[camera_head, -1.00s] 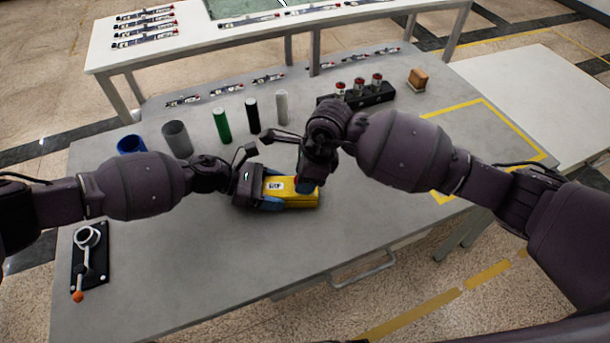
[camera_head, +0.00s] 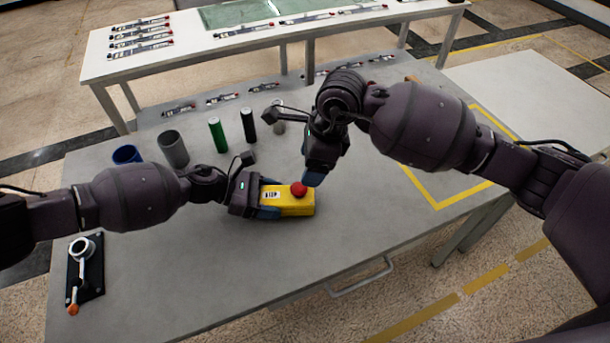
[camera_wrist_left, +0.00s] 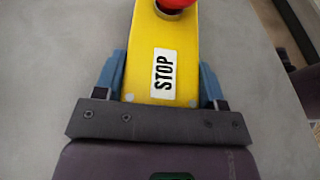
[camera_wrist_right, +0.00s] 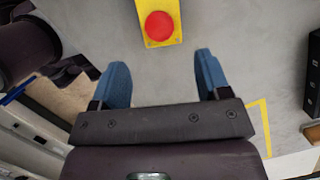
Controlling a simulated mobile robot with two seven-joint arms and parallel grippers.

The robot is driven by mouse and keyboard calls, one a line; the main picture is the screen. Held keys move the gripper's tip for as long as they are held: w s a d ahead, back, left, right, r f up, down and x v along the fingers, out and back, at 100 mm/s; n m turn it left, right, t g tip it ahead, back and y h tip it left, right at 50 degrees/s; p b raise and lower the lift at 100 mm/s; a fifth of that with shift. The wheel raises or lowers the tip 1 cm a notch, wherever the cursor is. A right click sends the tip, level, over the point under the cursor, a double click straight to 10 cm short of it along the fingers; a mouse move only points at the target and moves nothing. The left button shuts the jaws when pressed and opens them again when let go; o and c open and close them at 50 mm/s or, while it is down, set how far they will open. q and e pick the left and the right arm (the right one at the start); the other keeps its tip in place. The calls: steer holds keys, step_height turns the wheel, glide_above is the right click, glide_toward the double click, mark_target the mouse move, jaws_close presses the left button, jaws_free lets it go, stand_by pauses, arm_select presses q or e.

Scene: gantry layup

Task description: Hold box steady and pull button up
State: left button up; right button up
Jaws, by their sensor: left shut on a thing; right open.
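The yellow box (camera_head: 291,205) lies on the grey table with a white STOP label (camera_wrist_left: 163,73). Its red button (camera_head: 299,188) is on top near the right end, and it also shows in the right wrist view (camera_wrist_right: 159,26). My left gripper (camera_head: 268,197) is shut on the box's left end, with a blue finger along each side (camera_wrist_left: 163,80). My right gripper (camera_head: 314,177) is open and empty, just above and beside the button. In the right wrist view its blue fingers (camera_wrist_right: 160,80) are apart, and the button lies beyond them.
Behind the box stand a blue cup (camera_head: 127,154), a grey cup (camera_head: 173,149), a green cylinder (camera_head: 217,135) and a black cylinder (camera_head: 249,124). A lever plate (camera_head: 87,270) is at the left. The table front is clear.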

steer(key=shift+v, duration=2.05)
arm_select(q)
steer(key=o, duration=1.1)
steer(key=shift+a, duration=0.1)
steer(key=v, duration=1.2)
